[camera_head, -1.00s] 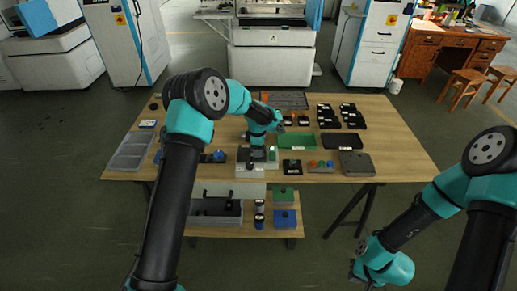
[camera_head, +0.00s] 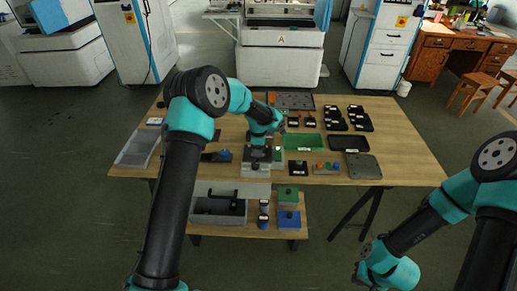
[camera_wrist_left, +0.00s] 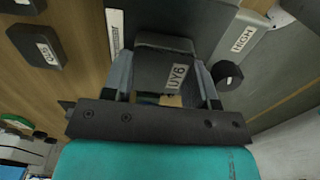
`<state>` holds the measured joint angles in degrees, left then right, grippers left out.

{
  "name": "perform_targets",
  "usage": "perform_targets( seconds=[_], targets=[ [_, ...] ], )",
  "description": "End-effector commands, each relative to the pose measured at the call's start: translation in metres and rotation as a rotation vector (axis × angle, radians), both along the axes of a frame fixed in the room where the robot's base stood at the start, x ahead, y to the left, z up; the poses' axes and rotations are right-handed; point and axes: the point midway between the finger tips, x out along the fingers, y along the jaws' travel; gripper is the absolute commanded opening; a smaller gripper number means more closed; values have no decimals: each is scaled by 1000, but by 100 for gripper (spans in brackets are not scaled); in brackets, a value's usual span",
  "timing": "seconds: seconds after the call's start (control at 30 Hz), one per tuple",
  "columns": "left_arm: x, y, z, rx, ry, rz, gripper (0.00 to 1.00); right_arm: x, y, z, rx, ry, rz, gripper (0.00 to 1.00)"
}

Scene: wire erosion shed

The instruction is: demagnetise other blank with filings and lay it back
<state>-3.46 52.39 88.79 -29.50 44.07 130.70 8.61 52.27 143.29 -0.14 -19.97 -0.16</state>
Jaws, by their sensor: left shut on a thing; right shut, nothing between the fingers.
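My left gripper (camera_head: 258,152) is at the grey block-like device (camera_head: 255,172) near the front middle of the table. In the left wrist view, the left gripper (camera_wrist_left: 168,98) is shut on a dark blank (camera_wrist_left: 165,65) labelled UY6. A grey surface with a HIGH label and a black knob (camera_wrist_left: 227,75) lies right beside the blank. I cannot tell whether the blank touches that surface, and no filings can be made out. Another dark piece (camera_wrist_left: 35,47) with a label lies on the wood at the left. My right gripper (camera_head: 365,272) is shut and empty, off the table at the lower right.
A green tray (camera_head: 303,142) and a black tray (camera_head: 348,143) lie right of the left gripper. A grey tray (camera_head: 363,167) is at the right front. Several black labelled pieces (camera_head: 358,118) stand behind. A grey bin (camera_head: 138,148) is at the left end.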

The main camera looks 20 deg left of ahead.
Motion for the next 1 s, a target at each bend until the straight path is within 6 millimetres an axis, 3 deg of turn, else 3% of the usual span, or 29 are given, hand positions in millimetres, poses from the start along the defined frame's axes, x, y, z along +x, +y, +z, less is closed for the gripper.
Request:
perform_targets(
  seconds=[0.7, 1.0],
  targets=[
    [-6, 24, 1, 1, -2, 0, 13, 0, 0, 0, 0, 0, 0, 0],
    [-6, 26, 1, 1, -2, 0, 13, 0, 0, 0, 0, 0, 0, 0]
  ],
)
